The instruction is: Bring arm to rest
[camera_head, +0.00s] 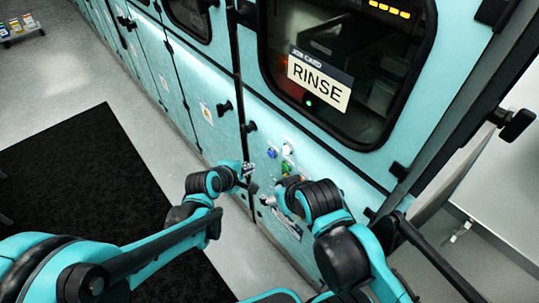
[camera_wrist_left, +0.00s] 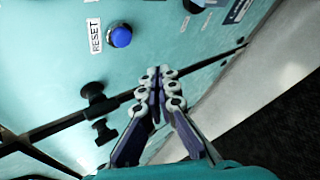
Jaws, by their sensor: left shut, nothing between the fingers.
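My left arm comes in from the left, and its gripper (camera_head: 248,176) is in front of the teal machine (camera_head: 226,142), near its lower panel. In the left wrist view the left gripper's fingers (camera_wrist_left: 162,88) are together with nothing between them. My right arm is bent in front of the same panel. Its gripper (camera_head: 268,201) is small and partly hidden by the arm, so I cannot tell whether it is open. A blue button (camera_wrist_left: 121,37) beside a RESET label (camera_wrist_left: 94,36) is on the panel near the left fingers.
A RINSE card (camera_head: 319,83) is on the machine's dark window. A white button (camera_head: 287,149) and a green one (camera_head: 286,168) are near the grippers. Black knobs (camera_wrist_left: 96,98) stick out from the panel. A black mat (camera_head: 75,170) lies on the grey floor at left.

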